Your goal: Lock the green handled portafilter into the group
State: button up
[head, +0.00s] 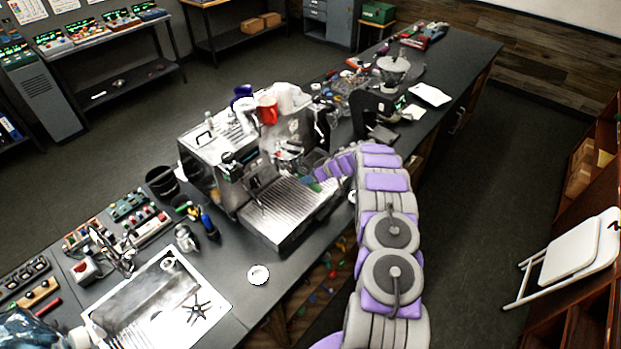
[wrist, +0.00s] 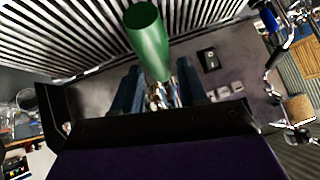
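The green portafilter handle (wrist: 147,38) stands large in the wrist view, its wide end towards the top edge. It narrows down to a shiny metal part (wrist: 165,95) between the two blue fingers of my gripper (wrist: 158,92). The fingers sit apart on either side of this metal part; I cannot tell whether both touch it. In the head view, my gripper (head: 318,174) is at the front right of the espresso machine (head: 225,163), with a little green of the handle (head: 315,187) beside it. The portafilter's basket and the group are not clearly visible.
The ribbed drip tray (head: 284,208) lies left of my gripper. A red cup (head: 267,110) and a blue cup (head: 242,92) sit on the machine. A black grinder-like device (head: 372,112) stands close behind my arm. The counter front, near a small white dish (head: 259,274), is mostly clear.

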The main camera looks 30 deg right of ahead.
jog(key=o, duration=0.3)
jog(key=shift+f, duration=0.1)
jog(key=shift+o, duration=0.2)
jog(key=shift+s, duration=0.1)
jog(key=b+v, duration=0.3)
jog(key=v, duration=1.4)
jog(key=shift+d, duration=0.15)
